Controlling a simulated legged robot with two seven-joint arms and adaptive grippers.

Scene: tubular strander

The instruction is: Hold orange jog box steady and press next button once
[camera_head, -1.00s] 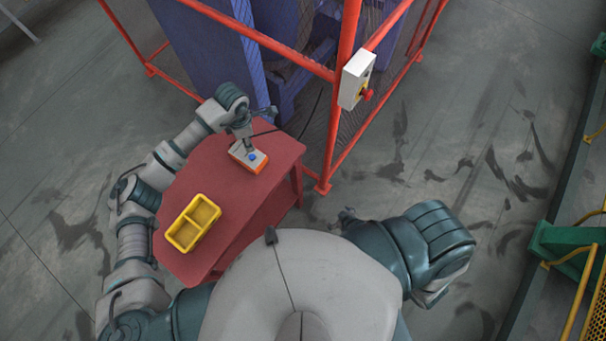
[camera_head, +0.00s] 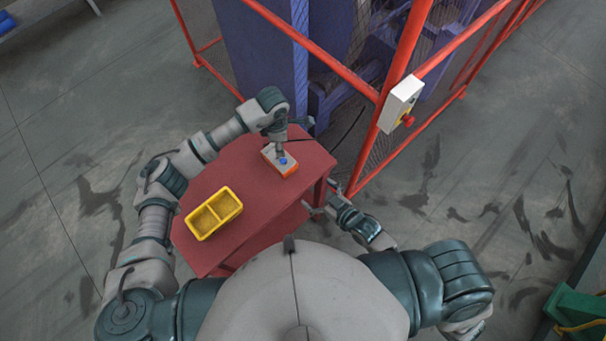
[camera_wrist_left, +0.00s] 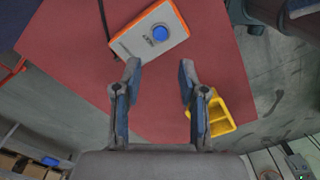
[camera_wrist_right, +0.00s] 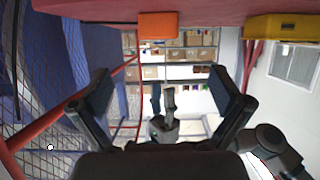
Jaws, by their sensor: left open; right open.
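The orange jog box (camera_head: 285,166) lies on the red table near its far right corner, with a light grey top and a blue button (camera_head: 283,161). In the left wrist view the box (camera_wrist_left: 135,42) and its blue button (camera_wrist_left: 160,33) show beyond the fingers. My left gripper (camera_head: 279,150) is above the box; its fingers (camera_wrist_left: 158,88) are open with nothing between them. My right gripper (camera_head: 325,204) is beside the table's right edge, open and empty. The right wrist view shows the box's orange side (camera_wrist_right: 158,25) at the table edge, above my open fingers (camera_wrist_right: 165,90).
A yellow two-compartment tray (camera_head: 213,213) sits on the red table (camera_head: 255,207). A red-framed mesh guard (camera_head: 392,95) stands behind and right of the table, carrying a white control box with a red stop button (camera_head: 408,120). A dark cable runs behind the jog box.

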